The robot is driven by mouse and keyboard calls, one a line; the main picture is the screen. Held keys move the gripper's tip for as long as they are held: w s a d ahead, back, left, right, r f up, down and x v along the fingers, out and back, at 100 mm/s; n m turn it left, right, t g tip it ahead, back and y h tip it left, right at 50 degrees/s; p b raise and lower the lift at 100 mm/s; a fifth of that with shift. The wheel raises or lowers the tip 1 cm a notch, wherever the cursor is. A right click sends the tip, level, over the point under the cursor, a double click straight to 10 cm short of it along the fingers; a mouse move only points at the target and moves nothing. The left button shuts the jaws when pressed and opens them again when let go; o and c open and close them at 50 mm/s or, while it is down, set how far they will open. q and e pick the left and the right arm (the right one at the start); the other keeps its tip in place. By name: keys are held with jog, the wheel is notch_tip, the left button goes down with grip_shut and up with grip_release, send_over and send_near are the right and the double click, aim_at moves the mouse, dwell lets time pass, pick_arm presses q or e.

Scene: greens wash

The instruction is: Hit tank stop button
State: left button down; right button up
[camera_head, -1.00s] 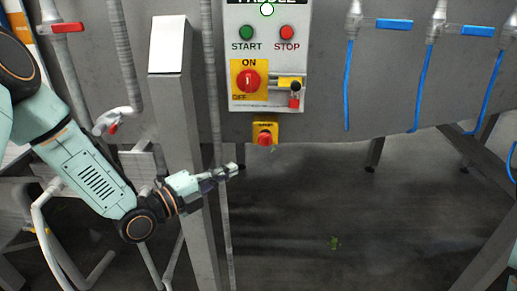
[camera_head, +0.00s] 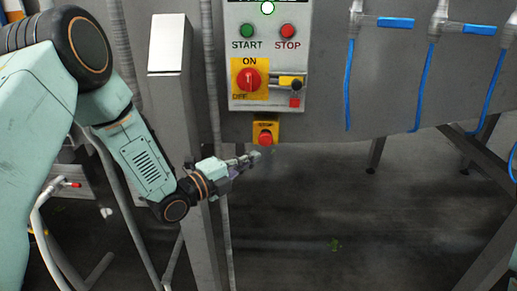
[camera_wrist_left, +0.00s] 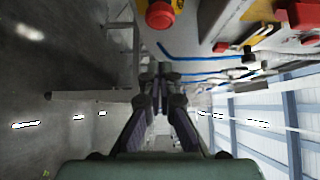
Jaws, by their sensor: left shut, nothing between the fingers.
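The control panel (camera_head: 242,97) on the grey tank wall has a green START button (camera_head: 247,30), a red STOP button (camera_head: 288,30) and a red ON/OFF rotary switch (camera_head: 249,79) on a yellow plate. Below it, a red mushroom button (camera_head: 265,137) sits on a small yellow box. My left gripper (camera_head: 257,155) is shut and empty, just below and slightly left of that mushroom button, apart from it in the picture. In the left wrist view the red mushroom button (camera_wrist_left: 160,14) is at the top, above the shut fingertips (camera_wrist_left: 161,70). My right gripper is out of view.
A grey post (camera_head: 178,130) with a slanted top stands left of the panel. Blue-handled valves (camera_head: 394,22) with blue hoses hang on the right. Pipes and a red-tipped handle (camera_head: 74,184) are at lower left. The floor (camera_head: 340,215) below the tank is mostly open.

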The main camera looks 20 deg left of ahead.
aim_at(269, 141)
pick_arm(q)
jog(key=w, duration=0.6)
jog(key=shift+d, duration=0.1)
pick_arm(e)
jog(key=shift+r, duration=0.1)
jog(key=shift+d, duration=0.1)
pick_arm(q)
jog(key=shift+w, duration=0.1)
